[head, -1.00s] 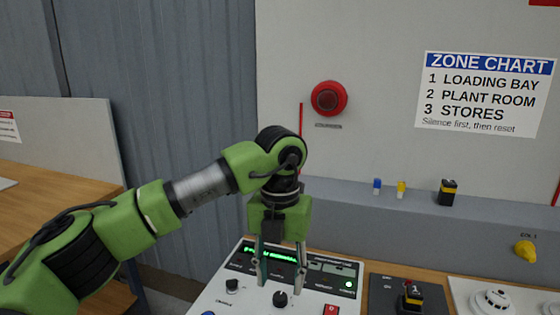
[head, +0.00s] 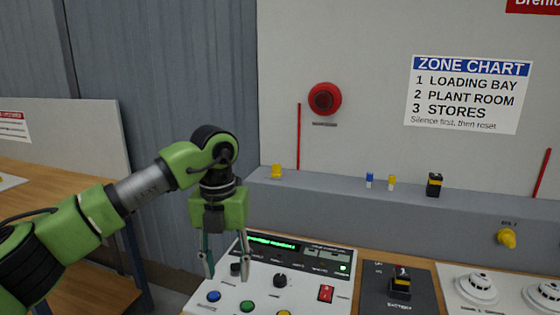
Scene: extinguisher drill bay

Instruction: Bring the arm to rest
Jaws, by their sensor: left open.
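My left gripper (head: 227,268) points down over the left edge of the white control panel (head: 316,289), fingers apart with nothing between them. Its right finger stands in front of the panel near a small black knob, partly hidden. The panel has a lit green display (head: 272,242), a black knob (head: 280,280), a red switch (head: 326,293), and blue (head: 214,296), green (head: 247,306) and yellow buttons along the front. I cannot tell whether the fingertips touch the panel. My right gripper is not in view.
A dark battery plate (head: 376,297) with a black and yellow block (head: 401,283) lies right of the panel, then white round detectors (head: 477,288). A grey ledge (head: 330,196) behind holds small blue, yellow and black items. A wooden bench (head: 50,180) stands at left.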

